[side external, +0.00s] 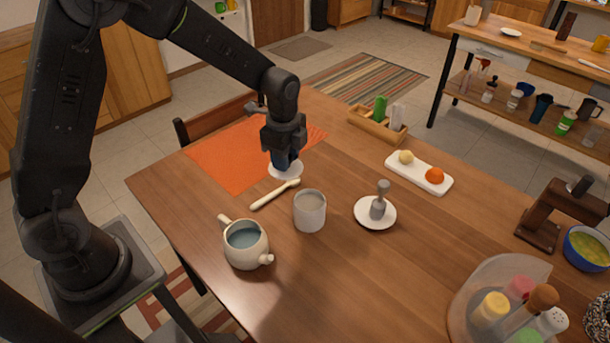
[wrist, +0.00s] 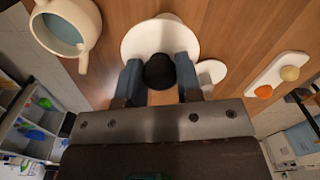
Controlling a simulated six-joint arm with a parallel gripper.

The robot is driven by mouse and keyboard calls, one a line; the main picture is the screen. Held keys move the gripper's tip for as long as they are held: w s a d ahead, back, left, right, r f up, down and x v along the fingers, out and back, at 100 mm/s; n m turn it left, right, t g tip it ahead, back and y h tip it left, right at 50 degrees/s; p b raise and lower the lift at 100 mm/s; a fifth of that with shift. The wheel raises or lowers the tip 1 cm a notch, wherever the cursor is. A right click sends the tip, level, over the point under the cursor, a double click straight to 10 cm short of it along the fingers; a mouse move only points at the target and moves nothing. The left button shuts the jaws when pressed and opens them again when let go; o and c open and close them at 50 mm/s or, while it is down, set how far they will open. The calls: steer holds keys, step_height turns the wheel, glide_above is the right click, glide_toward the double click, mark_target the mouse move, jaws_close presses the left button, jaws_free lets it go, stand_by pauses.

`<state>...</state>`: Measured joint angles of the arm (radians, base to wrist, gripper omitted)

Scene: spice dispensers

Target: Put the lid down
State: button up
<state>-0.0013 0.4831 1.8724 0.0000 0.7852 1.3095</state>
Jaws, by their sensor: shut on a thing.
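The lid is a white disc (side external: 286,170) with a dark knob (wrist: 160,72). My gripper (side external: 284,157) points down and is shut on the knob. In the wrist view, blue fingers of the gripper (wrist: 159,78) flank the knob, with the lid's white disc (wrist: 152,38) beyond it. In the side view the lid appears by the front edge of the orange mat (side external: 225,160); I cannot tell its height above the table. A cream teapot (side external: 247,246) stands uncovered, with bluish liquid inside. It also shows in the wrist view (wrist: 84,18).
A cream spoon (side external: 272,194) lies close to the lid. A pale cup (side external: 310,212) and a white saucer (side external: 362,219) bearing a grey tool (side external: 379,201) stand to the right. A white tray (side external: 415,177) and a wooden caddy (side external: 370,125) are farther back. Spice bottles (side external: 515,310) stand front right.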

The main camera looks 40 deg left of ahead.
steer(key=s+a+r, duration=0.1)
steer(key=a+r, duration=0.2)
steer(key=a, duration=0.1)
steer(key=w+a+f+n, duration=0.3)
steer(key=w+n, duration=0.3)
steer(key=n, duration=0.3)
steer(key=w+a+f+n, duration=0.3)
steer(key=w+f+n, duration=0.15)
steer(key=n, duration=0.45)
steer(key=w+d+f, duration=0.1)
steer(key=d+f, duration=0.1)
steer(key=d, duration=0.1)
steer(key=w+d+f, duration=0.2)
steer(key=d, duration=0.1)
steer(key=w+d+f, duration=0.2)
steer(key=d, duration=0.2)
steer(key=shift+w, duration=0.25)
steer(key=shift+d+f, duration=0.1)
steer(key=shift+f, duration=1.95)
steer(key=shift+f, duration=0.1)
steer(key=o, duration=0.9)
steer(key=shift+o, duration=0.2)
